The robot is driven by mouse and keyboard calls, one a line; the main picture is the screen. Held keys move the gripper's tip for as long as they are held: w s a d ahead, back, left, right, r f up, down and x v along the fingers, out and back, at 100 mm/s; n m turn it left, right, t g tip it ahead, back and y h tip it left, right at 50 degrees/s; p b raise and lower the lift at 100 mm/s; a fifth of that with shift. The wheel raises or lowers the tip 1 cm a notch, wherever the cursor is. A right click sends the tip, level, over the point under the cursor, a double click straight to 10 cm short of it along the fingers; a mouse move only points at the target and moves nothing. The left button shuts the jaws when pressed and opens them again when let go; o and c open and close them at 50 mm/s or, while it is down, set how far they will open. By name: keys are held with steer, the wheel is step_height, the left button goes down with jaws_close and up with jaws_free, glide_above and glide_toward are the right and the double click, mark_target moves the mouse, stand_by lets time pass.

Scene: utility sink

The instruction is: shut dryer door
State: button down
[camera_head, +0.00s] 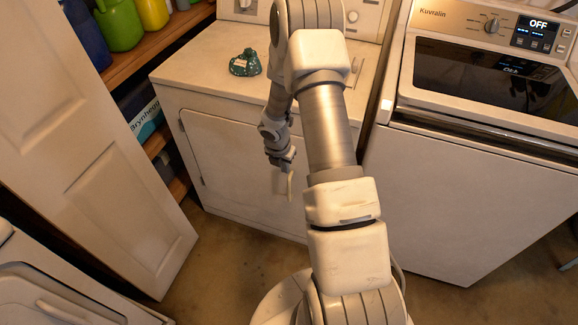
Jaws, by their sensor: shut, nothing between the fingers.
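The white dryer (212,62) stands in the middle, behind my arm. Its front door (225,150) shows as a large panel that looks flush or nearly flush with the front. I cannot tell whether it is fully latched. My arm covers the right part of the door. My gripper (284,186) hangs in front of the door, pointing down, shut and empty. I cannot tell whether it touches the door.
A green patterned item (245,63) lies on the dryer top. A washer (470,170) with an "OFF" display stands right. A white panelled door (95,150) and shelves with jugs (119,25) are left. A white appliance (60,300) is lower left. Some floor (225,255) is clear.

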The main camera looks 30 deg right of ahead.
steer(key=s+a+r+m+p, duration=0.1)
steer(key=s+a+r+m, duration=0.2)
steer(key=r, duration=0.7)
steer(key=s+a+r+m+t+h+p, duration=0.1)
steer(key=s+r+m, duration=0.3)
steer(key=r, duration=0.7)
steer(key=s+a+r+m+p, duration=0.15)
steer(key=r+m, duration=0.35)
steer(key=r, duration=0.5)
steer(key=s+a+r+m+t+y, duration=0.1)
steer(key=s+a+r+m, duration=0.4)
steer(key=s, duration=0.3)
steer(key=s+a+r+m+t+y, duration=0.2)
steer(key=s+a+r+m, duration=0.3)
steer(key=s+m, duration=0.3)
steer(key=shift+s+r+b, duration=0.15)
steer(key=shift+s+b, duration=0.1)
steer(key=shift+b, duration=0.05)
steer(key=shift+a, duration=0.1)
